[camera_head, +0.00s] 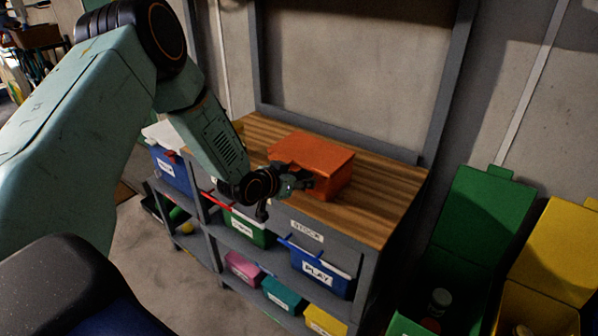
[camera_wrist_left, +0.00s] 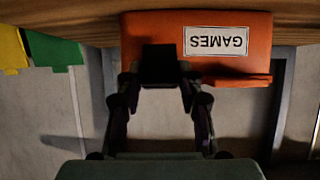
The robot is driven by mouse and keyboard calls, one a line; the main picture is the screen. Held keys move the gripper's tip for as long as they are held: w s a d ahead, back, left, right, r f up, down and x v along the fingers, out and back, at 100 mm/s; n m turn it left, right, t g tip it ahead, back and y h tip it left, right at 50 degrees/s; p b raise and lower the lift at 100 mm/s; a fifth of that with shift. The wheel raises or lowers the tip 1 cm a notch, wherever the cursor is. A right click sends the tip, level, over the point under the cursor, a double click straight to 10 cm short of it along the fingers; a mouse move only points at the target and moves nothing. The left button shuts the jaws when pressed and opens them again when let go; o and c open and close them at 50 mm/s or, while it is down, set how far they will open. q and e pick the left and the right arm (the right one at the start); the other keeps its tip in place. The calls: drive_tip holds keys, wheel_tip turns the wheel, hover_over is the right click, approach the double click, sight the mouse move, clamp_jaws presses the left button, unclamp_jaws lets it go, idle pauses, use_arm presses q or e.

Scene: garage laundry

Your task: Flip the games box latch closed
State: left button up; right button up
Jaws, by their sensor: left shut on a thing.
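The orange games box (camera_head: 325,172) sits with its lid down on the wooden top of the shelf unit. In the left wrist view the box (camera_wrist_left: 150,30) appears upside down with its GAMES label (camera_wrist_left: 216,41). An orange bar, which looks like the latch (camera_wrist_left: 238,80), sticks out along its edge beside the fingers. My left gripper (camera_head: 299,184) is at the front of the box. In the wrist view its dark fingers (camera_wrist_left: 162,78) are brought together against the box edge and hide what they hold, apparently the latch. My right gripper is not in view.
The wooden top (camera_head: 370,218) is mostly clear around the box. Below it are labelled bins, including a blue PLAY bin (camera_head: 322,272) with a protruding blue bar. Open green (camera_head: 480,215) and yellow (camera_head: 555,250) bins stand at the right. A wall is behind.

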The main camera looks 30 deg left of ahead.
use_arm(q)
drive_tip(key=shift+w+d+r+g+p, duration=0.15)
drive_tip(key=shift+g+p, duration=0.2)
drive_tip(key=shift+g, duration=0.2)
drive_tip(key=shift+w+a+g+p, duration=0.1)
drive_tip(key=shift+g+p, duration=0.2)
drive_tip(key=shift+g, duration=0.25)
drive_tip(key=shift+w+g, duration=0.25)
drive_tip(key=shift+g, duration=0.55)
drive_tip(key=o, duration=1.2)
drive_tip(key=shift+w+r, duration=0.1)
drive_tip(key=shift+w, duration=0.1)
drive_tip(key=shift+r, duration=0.2)
drive_tip(key=shift+s+r+p, duration=0.3)
drive_tip(key=shift+s+r, duration=0.1)
drive_tip(key=shift+r, duration=0.05)
drive_tip(key=shift+v, duration=3)
